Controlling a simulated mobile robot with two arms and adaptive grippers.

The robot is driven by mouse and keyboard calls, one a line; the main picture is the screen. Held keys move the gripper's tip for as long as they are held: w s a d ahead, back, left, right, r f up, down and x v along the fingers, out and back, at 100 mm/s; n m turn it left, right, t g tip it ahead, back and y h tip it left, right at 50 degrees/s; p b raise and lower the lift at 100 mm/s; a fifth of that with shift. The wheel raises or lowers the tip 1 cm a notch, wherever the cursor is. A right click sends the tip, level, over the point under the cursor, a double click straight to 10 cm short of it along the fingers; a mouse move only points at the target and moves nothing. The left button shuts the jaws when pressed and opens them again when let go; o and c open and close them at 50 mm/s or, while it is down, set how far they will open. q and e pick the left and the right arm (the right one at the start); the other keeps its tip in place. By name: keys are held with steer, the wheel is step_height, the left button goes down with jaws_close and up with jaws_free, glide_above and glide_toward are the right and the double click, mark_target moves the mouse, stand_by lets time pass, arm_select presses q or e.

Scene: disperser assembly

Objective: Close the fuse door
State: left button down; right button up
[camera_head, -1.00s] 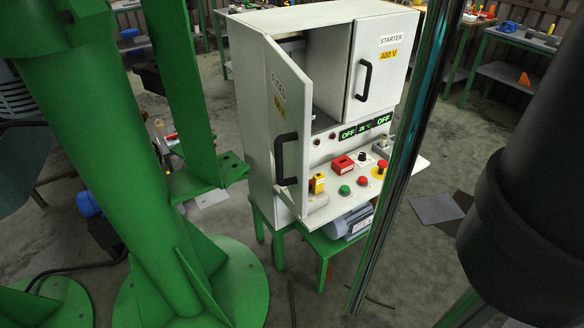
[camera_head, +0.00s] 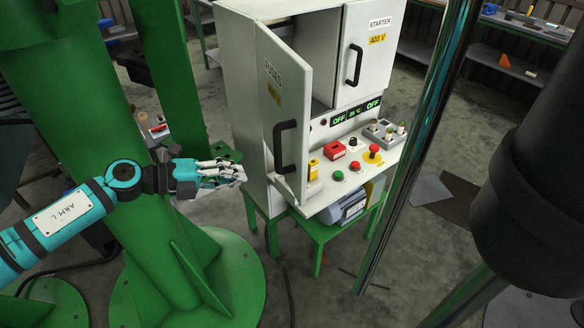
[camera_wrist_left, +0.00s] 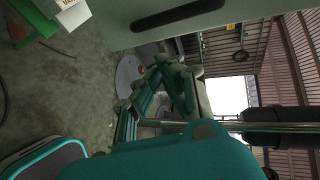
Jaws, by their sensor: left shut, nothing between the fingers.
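The fuse door (camera_head: 288,85) is a light grey panel labelled FUSES on the left half of the control cabinet (camera_head: 243,110). It stands open, swung out toward me, with a black handle (camera_head: 285,147) on its outer face. The cabinet interior shows as a dark gap behind it. My left gripper (camera_head: 240,173) is shut and empty, just left of the cabinet's lower side and the door. In the left wrist view, a pale panel with a black handle (camera_wrist_left: 180,14) spans the top, beyond my gripper. My right gripper is not in view.
The STARTER door (camera_head: 365,50) beside it is shut. A control shelf with a red button (camera_head: 374,149), a green button (camera_head: 338,176) and a red box (camera_head: 333,149) juts out below. Green columns (camera_head: 70,130) stand left, behind my left arm. A shiny post (camera_head: 415,140) stands right.

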mark_target(292, 169)
arm_select(q)
steer(key=p+x, duration=0.1)
steer(key=x, duration=0.3)
steer(key=p+x, duration=0.2)
steer(key=x, duration=0.2)
steer(key=r+p+x, duration=0.1)
steer(key=x, duration=0.4)
steer(key=shift+w+d+r, duration=0.15)
steer(key=shift+w, duration=0.05)
steer(key=shift+w+d, duration=0.1)
steer(key=shift+d, duration=0.25)
steer(key=shift+d, duration=0.1)
